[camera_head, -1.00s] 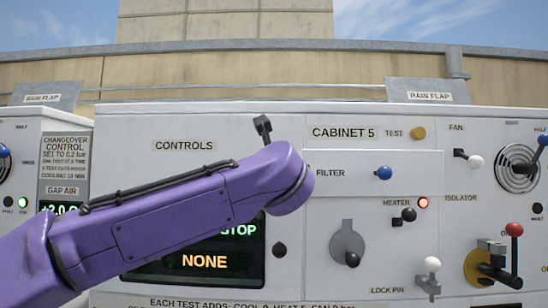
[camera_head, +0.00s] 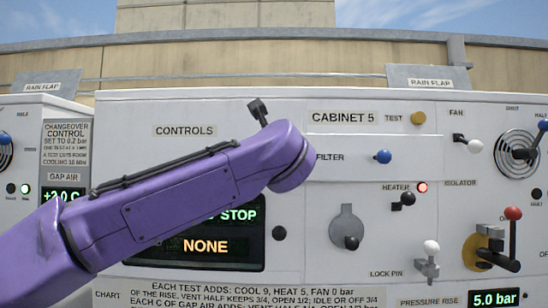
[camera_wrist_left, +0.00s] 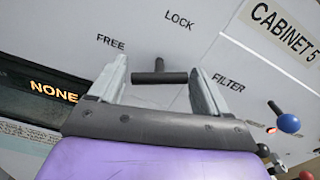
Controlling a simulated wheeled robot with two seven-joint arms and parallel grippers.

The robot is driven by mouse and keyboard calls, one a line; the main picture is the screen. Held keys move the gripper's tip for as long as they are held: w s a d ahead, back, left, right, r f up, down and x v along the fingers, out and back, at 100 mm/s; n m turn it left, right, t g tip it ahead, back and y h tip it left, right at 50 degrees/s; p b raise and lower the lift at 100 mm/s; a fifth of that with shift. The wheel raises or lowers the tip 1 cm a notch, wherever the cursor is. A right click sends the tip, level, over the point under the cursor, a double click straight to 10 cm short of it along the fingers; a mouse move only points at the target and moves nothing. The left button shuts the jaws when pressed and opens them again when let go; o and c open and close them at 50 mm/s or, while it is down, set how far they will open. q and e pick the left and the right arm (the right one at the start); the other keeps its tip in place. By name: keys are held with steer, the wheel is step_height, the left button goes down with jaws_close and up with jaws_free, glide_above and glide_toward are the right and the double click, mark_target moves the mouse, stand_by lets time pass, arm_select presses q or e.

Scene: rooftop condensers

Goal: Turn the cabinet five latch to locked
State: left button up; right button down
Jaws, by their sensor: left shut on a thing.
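Cabinet five's panel (camera_head: 340,112) faces me, with its "CABINET 5" label also in the left wrist view (camera_wrist_left: 284,36). My left gripper (camera_wrist_left: 157,82) is shut on a black latch handle (camera_wrist_left: 160,77), a short crossbar with a stem, between its two grey fingers. The labels "FREE" (camera_wrist_left: 111,43) and "LOCK" (camera_wrist_left: 179,20) stand on the panel above the handle. The stem points up between them, so I cannot tell a clear setting. My right gripper is not in view.
Right of my arm are a blue filter knob (camera_head: 383,157), a grey disc with a black knob (camera_head: 347,222), a white lock pin (camera_head: 431,247) and a red-knobbed lever (camera_head: 513,213). A display (camera_head: 205,244) reading "NONE" is partly behind my arm.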

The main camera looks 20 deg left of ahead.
arm_select(q)
steer(key=shift+a+n+b, duration=0.15)
steer(key=shift+n+b, duration=4)
steer(key=shift+n, duration=2.25)
steer(key=shift+a+r, duration=0.1)
steer(key=o, duration=0.9)
steer(key=b+v, duration=0.4)
steer(key=v, duration=0.6)
steer(key=shift+s, duration=0.15)
